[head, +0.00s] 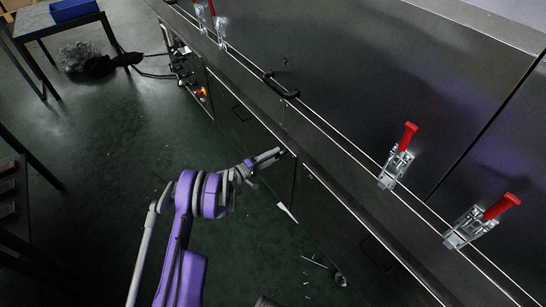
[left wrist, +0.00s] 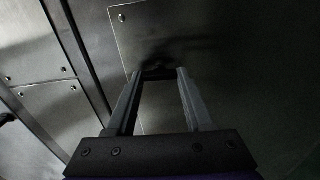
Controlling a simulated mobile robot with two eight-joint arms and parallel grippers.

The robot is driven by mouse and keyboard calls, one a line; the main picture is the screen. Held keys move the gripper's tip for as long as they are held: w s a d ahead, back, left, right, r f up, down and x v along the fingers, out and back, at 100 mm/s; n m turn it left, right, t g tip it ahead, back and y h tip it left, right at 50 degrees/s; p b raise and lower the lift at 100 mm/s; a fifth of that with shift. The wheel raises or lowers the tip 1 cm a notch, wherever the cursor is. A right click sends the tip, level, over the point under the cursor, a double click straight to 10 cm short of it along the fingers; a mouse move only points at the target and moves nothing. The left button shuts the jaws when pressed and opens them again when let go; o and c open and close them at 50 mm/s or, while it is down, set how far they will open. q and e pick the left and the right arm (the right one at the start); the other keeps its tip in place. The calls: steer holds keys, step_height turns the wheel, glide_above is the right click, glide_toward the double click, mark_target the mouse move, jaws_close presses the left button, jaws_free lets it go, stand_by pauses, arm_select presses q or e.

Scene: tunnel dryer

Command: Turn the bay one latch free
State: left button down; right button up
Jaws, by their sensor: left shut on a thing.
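My left gripper (head: 268,157) reaches from the lower left to the side of the dark dryer (head: 330,160), just below its ledge. In the left wrist view its two grey fingers (left wrist: 160,85) stand apart, with a small dark piece (left wrist: 157,73) between their tips, against a metal panel (left wrist: 230,60). The gripper is shut on this piece, which looks like the bay one latch; its shape and turn are too dark to tell. In the head view the fingers hide it. My right gripper is not in view.
Red-handled clamps (head: 398,158) (head: 475,222) and a black bar handle (head: 281,86) sit along the dryer's upper edge. A control box with a red and yellow button (head: 201,93) is farther back. A table (head: 60,25) stands upper left.

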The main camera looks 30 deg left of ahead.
arm_select(q)
steer(key=shift+n, duration=0.3)
steer(key=shift+c, duration=1.4)
jaws_free()
steer(key=p+v, duration=0.2)
steer(key=v, duration=0.8)
steer(key=shift+s+a, duration=0.15)
steer(key=shift+s, duration=0.2)
